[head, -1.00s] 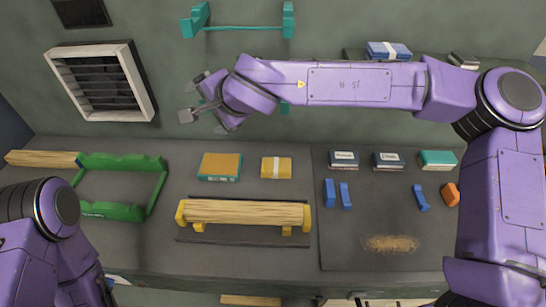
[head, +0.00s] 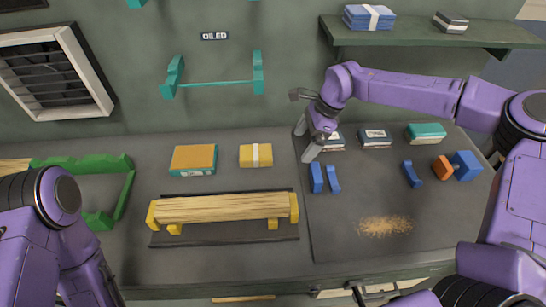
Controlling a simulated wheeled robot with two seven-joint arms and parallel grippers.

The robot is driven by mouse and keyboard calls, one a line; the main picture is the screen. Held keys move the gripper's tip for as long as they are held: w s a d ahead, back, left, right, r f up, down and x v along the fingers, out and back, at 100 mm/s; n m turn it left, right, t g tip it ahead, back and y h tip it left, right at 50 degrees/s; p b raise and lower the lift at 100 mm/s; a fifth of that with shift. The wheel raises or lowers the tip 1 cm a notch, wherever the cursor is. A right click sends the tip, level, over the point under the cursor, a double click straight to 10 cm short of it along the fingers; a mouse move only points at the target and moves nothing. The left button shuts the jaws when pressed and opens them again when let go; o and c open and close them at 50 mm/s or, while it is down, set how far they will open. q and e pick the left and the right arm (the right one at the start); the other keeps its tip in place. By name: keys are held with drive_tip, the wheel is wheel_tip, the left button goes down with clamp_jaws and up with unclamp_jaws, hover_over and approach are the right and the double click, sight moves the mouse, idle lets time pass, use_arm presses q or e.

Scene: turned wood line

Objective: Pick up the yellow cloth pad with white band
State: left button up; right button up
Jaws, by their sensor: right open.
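The yellow cloth pad with a white band (head: 248,156) lies on the bench left of centre, right of an orange and teal block. My right gripper (head: 298,126) is open and empty. In the picture it shows to the right of the yellow pad and apart from it, with its wrist in front of a dark block. My left arm comes in at the lower left, but its gripper is out of the picture.
An orange and teal block (head: 194,159) lies beside the pad. A wooden bar on yellow supports (head: 222,208) is in front. Blue pieces (head: 316,178), a teal block (head: 426,133) and a sawdust patch (head: 385,226) lie right. A shelf (head: 440,35) overhangs the back right.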

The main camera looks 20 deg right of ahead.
drive_tip(key=shift+w+d+t, duration=0.3)
drive_tip(key=shift+d, duration=0.15)
drive_tip(key=a+p, duration=0.1)
drive_tip(key=w+a, duration=0.1)
drive_tip(key=a, duration=0.1)
drive_tip(key=a+p, duration=0.1)
drive_tip(key=a, duration=0.1)
drive_tip(key=shift+w+r+p, duration=0.1)
drive_tip(key=shift+w+p, duration=0.15)
drive_tip(key=shift+p, duration=0.1)
drive_tip(key=p, duration=0.2)
hover_over(258, 152)
drive_tip(key=d, duration=0.2)
drive_tip(key=shift+s, duration=0.3)
drive_tip(key=p+x, duration=0.1)
drive_tip(key=x, duration=0.4)
drive_tip(key=shift+w+p, duration=0.15)
drive_tip(key=shift+p, duration=0.25)
drive_tip(key=shift+a, duration=0.15)
drive_tip(key=c, duration=1.1)
